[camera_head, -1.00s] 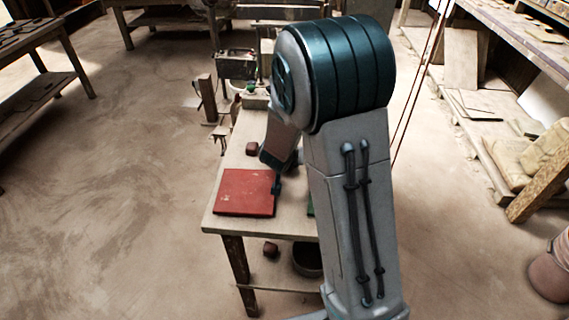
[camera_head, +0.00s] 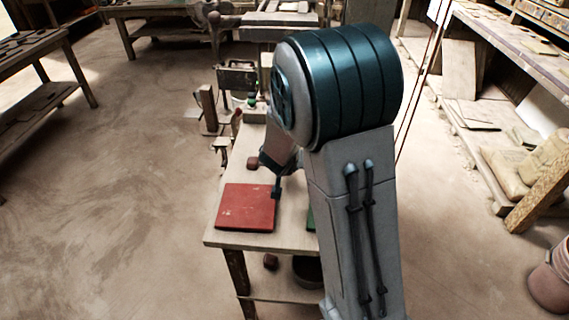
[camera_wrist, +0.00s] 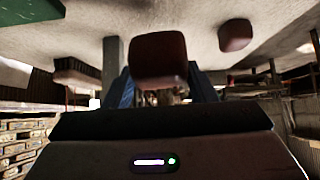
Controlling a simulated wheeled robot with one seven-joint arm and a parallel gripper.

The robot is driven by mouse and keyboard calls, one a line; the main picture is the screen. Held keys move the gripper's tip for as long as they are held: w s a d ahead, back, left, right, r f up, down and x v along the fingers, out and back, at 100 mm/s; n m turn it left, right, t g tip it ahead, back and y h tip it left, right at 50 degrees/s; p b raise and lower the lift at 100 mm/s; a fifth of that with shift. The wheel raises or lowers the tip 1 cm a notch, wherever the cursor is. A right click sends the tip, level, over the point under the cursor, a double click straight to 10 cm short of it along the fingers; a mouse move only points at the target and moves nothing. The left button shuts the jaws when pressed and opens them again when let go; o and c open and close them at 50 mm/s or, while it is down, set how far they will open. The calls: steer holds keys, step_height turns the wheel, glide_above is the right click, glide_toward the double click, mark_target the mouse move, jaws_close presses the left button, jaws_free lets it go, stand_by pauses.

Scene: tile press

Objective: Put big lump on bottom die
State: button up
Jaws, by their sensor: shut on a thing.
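A brown lump (camera_wrist: 158,60) sits between the two blue fingers of my gripper (camera_wrist: 165,92) in the wrist view. The gripper is shut on it. In the head view my gripper (camera_head: 277,190) hangs at the right edge of the red mat, and the held lump is hidden there. A second brown lump (camera_head: 253,162) rests on the table behind the mat. It also shows in the wrist view (camera_wrist: 235,36). The press (camera_head: 238,76) stands at the table's far end. I cannot make out its bottom die clearly.
The red mat (camera_head: 246,208) lies at the front of the wooden table (camera_head: 225,238). A green mat (camera_head: 311,218) shows partly behind my arm.

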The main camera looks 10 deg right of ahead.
steer(key=s+d+r+p, duration=0.1)
steer(key=s+d+r, duration=0.6)
steer(key=s+d, duration=0.1)
steer(key=w+a+f, duration=0.1)
steer(key=w+a, duration=0.1)
steer(key=w+a+f, duration=0.1)
steer(key=w+a, duration=0.1)
steer(key=a, duration=0.1)
steer(key=w+a+f, duration=0.1)
steer(key=w+a, duration=0.2)
